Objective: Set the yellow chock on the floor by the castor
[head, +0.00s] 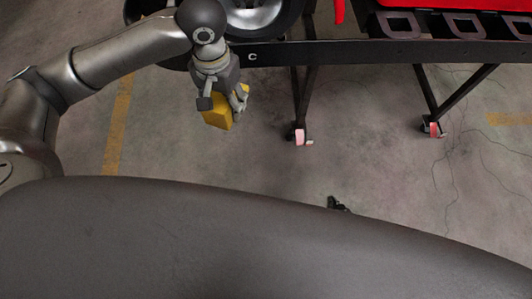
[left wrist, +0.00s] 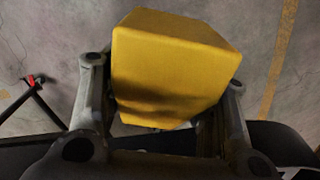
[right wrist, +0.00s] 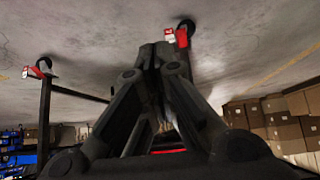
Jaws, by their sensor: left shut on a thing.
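The yellow chock (head: 217,116) is a yellow block held above the floor, left of the stand's legs. My left gripper (head: 224,97) is shut on it; in the left wrist view the chock (left wrist: 168,65) fills the space between the two fingers. The nearer castor (head: 299,136), with a red and white part, is at the foot of a stand leg, to the right of the chock and apart from it. A castor (right wrist: 181,36) also shows in the right wrist view. My right gripper (right wrist: 160,57) has its fingertips together and looks empty; in the head view only a dark tip (head: 337,203) shows.
Another castor (head: 432,128) stands further right. The dark stand frame (head: 330,53) crosses above, with a wheel (head: 256,16) and red parts over it. The grey floor (head: 260,165) around the nearer castor is clear. Cardboard boxes (right wrist: 285,125) are stacked in the right wrist view.

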